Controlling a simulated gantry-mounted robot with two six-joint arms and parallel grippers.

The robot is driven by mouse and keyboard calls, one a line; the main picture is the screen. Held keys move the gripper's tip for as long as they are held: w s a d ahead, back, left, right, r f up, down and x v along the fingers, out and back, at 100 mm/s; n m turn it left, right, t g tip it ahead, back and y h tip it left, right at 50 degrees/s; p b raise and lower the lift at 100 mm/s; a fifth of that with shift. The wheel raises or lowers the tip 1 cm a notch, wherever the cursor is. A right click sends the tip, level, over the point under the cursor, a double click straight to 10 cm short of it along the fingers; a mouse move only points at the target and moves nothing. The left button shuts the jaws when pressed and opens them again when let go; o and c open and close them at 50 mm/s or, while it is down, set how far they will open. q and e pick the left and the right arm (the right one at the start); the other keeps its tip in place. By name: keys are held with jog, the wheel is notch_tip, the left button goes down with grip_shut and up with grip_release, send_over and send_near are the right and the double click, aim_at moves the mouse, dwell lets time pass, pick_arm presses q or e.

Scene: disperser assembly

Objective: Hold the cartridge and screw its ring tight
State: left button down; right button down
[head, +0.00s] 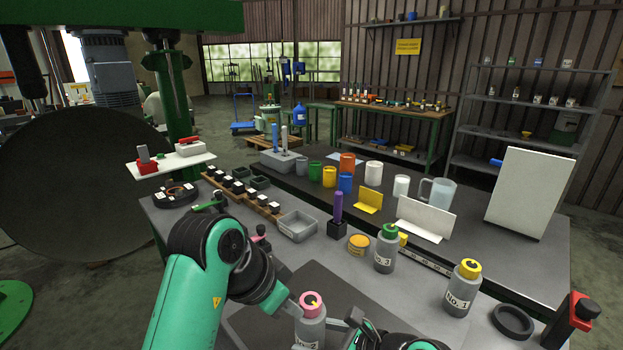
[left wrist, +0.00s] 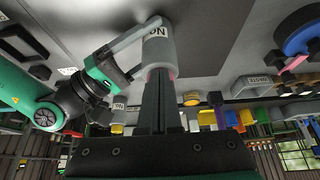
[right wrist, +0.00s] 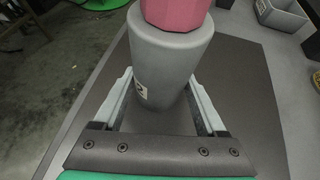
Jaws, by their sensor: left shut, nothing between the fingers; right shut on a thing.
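In the head view my left gripper (head: 290,302) is just left of the ring.
A dark mat (head: 370,305) lies under the work area. Grey bottles with green (head: 386,250) and yellow (head: 462,290) rings stand behind and to the right. A grey tray (head: 297,225), an orange-topped tin (head: 359,244) and a black ring (head: 512,321) are also on the table.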

jog(key=shift+w+d, duration=0.1)
pick_arm(q)
notch_tip(320, 180, up, 6)
dwell(0.4)
pick_arm(e)
grip_release()
jog(key=shift+d, duration=0.1)
